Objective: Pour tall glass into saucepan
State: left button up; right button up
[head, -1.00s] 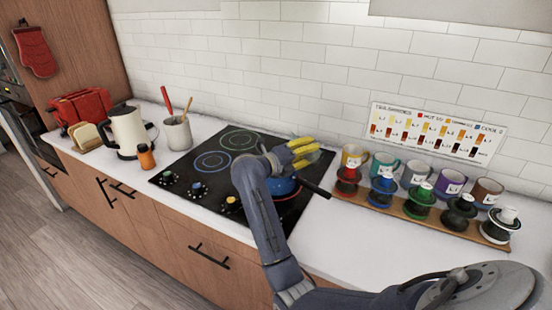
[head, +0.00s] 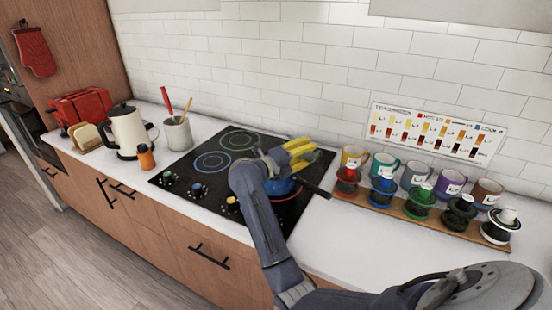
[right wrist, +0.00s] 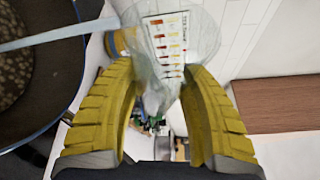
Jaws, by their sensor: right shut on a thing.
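The blue saucepan (head: 284,188) sits on the front right burner of the black cooktop, its dark handle pointing right. In the right wrist view the saucepan (right wrist: 70,75) is at left, with a dark, speckled inside. My right gripper (head: 302,152), with yellow fingers, is over the saucepan and partly hides it. In the right wrist view its fingers close around the clear tall glass (right wrist: 178,40), which looks tilted. A pale streak, like a stream of liquid, runs from the glass to over the saucepan. The glass is hard to make out in the head view. My left gripper is out of view.
A wooden rack (head: 425,218) with several coloured drippers stands right of the cooktop, several mugs behind it. A kettle (head: 128,131), red toaster (head: 82,106), orange bottle (head: 146,157) and utensil crock (head: 177,133) stand at left.

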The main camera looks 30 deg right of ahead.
jog(key=shift+w+a+f+n+h, duration=0.1)
jog(key=shift+w+a+n+h, duration=0.2)
jog(key=shift+w+n, duration=0.15)
jog(key=shift+w+a+f+n+h, duration=0.15)
jog(key=shift+n+h, duration=0.15)
jog(key=shift+n, duration=0.35)
dwell(0.8)
